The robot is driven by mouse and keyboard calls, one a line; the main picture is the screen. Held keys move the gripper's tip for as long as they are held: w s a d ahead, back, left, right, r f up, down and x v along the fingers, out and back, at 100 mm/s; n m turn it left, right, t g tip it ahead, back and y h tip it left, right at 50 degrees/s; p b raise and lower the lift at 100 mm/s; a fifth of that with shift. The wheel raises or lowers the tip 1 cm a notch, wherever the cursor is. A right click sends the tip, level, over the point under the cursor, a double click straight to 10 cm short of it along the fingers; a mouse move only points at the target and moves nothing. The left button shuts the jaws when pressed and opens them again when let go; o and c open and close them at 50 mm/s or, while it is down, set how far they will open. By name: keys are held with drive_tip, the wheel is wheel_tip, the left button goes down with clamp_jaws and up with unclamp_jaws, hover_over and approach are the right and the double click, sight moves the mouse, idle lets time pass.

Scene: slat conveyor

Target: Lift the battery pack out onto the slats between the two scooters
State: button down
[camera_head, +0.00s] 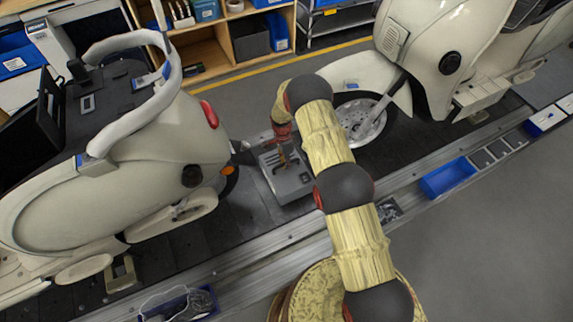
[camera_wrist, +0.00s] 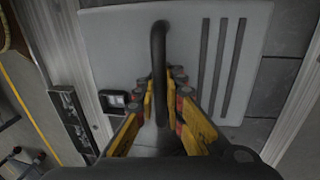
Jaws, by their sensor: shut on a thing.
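The battery pack (camera_head: 290,184) is a grey box with a dark handle and dark grooves on its top. It is between the left scooter (camera_head: 130,150) and the right scooter (camera_head: 425,50), over the dark slats (camera_head: 243,217). My gripper (camera_head: 284,156) is above the pack, shut on its handle. In the wrist view the pack's grey face (camera_wrist: 117,48) fills the middle, and the yellow fingers of my gripper (camera_wrist: 160,98) close around the handle (camera_wrist: 158,40). I cannot tell whether the pack's underside touches the slats. My arm hides part of the slats to the right.
A metal rail (camera_head: 285,236) runs along the near side of the slats. A blue bin (camera_head: 447,180) sits on the near edge at right, and a tray with cables (camera_head: 180,303) at the lower left. A wooden shelf (camera_head: 206,58) with bins stands behind, past a yellow floor line.

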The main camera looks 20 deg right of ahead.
drive_tip(key=shift+w+f+b, duration=0.15)
drive_tip(key=shift+f+b, duration=0.3)
drive_tip(key=shift+f, duration=0.1)
drive_tip(key=c, duration=1.8)
unclamp_jaws()
drive_tip(key=shift+f, duration=0.1)
drive_tip(key=shift+s+f, duration=0.1)
drive_tip(key=shift+s, duration=0.15)
wheel_tip(320, 180, up, 12)
drive_tip(key=w, duration=0.2)
drive_tip(key=shift+w+a, duration=0.2)
